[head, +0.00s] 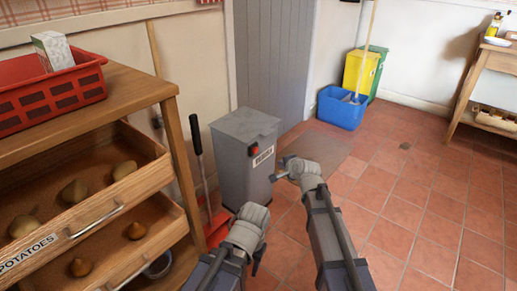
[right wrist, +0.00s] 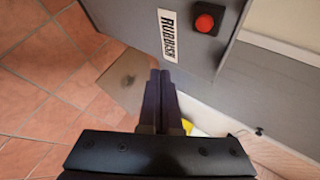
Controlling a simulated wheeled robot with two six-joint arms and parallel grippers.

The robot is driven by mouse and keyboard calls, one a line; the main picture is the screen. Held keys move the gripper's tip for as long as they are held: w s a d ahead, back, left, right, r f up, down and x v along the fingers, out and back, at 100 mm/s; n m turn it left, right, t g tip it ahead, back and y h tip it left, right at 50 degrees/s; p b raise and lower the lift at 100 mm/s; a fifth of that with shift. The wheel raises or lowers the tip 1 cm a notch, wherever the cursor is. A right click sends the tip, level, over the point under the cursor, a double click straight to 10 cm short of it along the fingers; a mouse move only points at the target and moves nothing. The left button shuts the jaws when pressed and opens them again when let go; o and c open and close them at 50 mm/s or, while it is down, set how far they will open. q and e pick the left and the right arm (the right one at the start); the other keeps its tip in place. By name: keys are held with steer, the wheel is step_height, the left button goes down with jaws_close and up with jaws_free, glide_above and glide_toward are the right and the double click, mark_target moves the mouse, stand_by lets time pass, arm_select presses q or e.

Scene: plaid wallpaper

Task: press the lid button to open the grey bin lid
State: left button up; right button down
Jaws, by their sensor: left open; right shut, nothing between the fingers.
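The grey bin (head: 241,178) stands on the tiled floor against the wall, its lid (head: 245,122) down. A red button (head: 254,150) sits on its front near the top, beside a white RUBBISH label (head: 263,156). My right gripper (head: 277,171) is shut and empty, just in front of the bin and lower than the button. In the right wrist view the button (right wrist: 204,23) lies up and right of the shut fingertips (right wrist: 160,74), apart from them. My left gripper (head: 257,264) is open, low in front of the bin; its fingers are mostly hidden by its wrist.
A wooden drawer unit (head: 178,150) with potatoes and a red crate (head: 50,98) stands at left. A dustpan with a dark handle (head: 198,150) is between it and the bin. A blue bucket (head: 341,108) and a yellow bin stand behind. The floor at right is clear.

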steer(key=shift+w+a, duration=0.1)
steer(key=shift+w, duration=0.05)
steer(key=w+a, duration=0.5)
steer(key=a, duration=0.2)
stand_by(0.6)
stand_by(2.0)
steer(key=shift+w+a, duration=0.25)
steer(key=shift+a, duration=0.05)
steer(key=shift+w+a, duration=0.3)
steer(key=shift+a, duration=0.15)
stand_by(0.8)
steer(key=shift+s+d, duration=0.1)
steer(key=shift+d, duration=0.05)
steer(key=shift+s+d, duration=0.5)
steer(key=shift+d, duration=0.1)
stand_by(0.3)
steer(key=shift+s+d, duration=0.75)
steer(key=shift+d, duration=0.3)
steer(key=shift+s+d, duration=0.7)
steer(key=shift+d, duration=0.3)
